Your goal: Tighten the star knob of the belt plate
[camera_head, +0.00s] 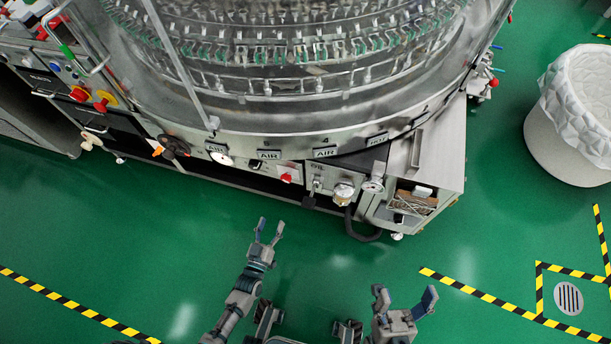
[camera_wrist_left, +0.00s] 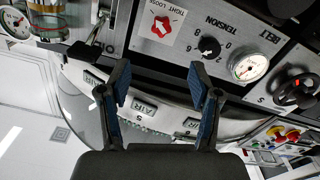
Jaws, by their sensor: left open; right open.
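A red knob (camera_wrist_left: 161,26) sits on a white plate lettered TIGHT and LOOSE, at the top middle of the left wrist view. In the head view the red knob (camera_head: 286,178) is on the machine's front panel. Beside it in the wrist view are a black TENSION dial (camera_wrist_left: 209,47) and a gauge (camera_wrist_left: 249,67) by the word BELT. My left gripper (camera_head: 269,230) is open and empty, short of the panel and apart from the knob. My right gripper (camera_head: 405,299) is open and empty, low in the view.
The round machine (camera_head: 290,130) fills the top, with AIR labels along its rim. A black handwheel (camera_head: 174,147) is to the left, and a glass cup (camera_head: 343,193) and hose are to the right. A white bin (camera_head: 570,130) stands far right. The green floor before the panel is clear.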

